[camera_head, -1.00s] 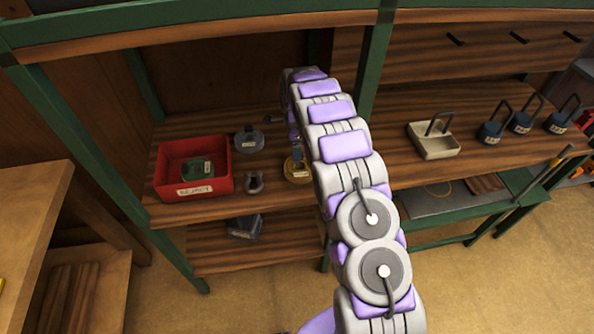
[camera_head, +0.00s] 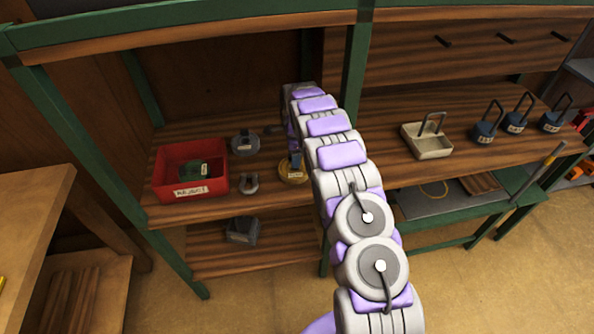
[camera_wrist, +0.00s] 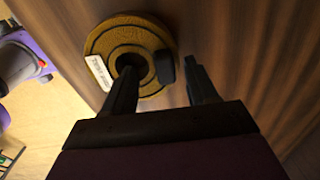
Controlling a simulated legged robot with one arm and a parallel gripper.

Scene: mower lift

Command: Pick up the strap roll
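The strap roll (camera_head: 292,172) is a yellow-brown coil on the upper shelf, partly hidden behind my arm in the head view. In the wrist view the strap roll (camera_wrist: 124,34) fills the upper middle, with a white label on its left side, a dark hole and a dark block at its right edge. My gripper (camera_wrist: 162,82) is open. Its left finger lies over the hole and its right finger is just outside the right rim, so the dark block shows between them. I cannot tell whether the fingers touch the roll. My gripper is hidden in the head view.
A red bin (camera_head: 159,181) holding a green roll (camera_head: 193,169) stands left. A grey roll (camera_head: 245,144) and a small grey shackle-like piece (camera_head: 248,184) are nearby. A beige tray (camera_head: 430,150) and several blue padlock-like things (camera_head: 484,132) stand right. A green post (camera_head: 357,70) rises beside my arm.

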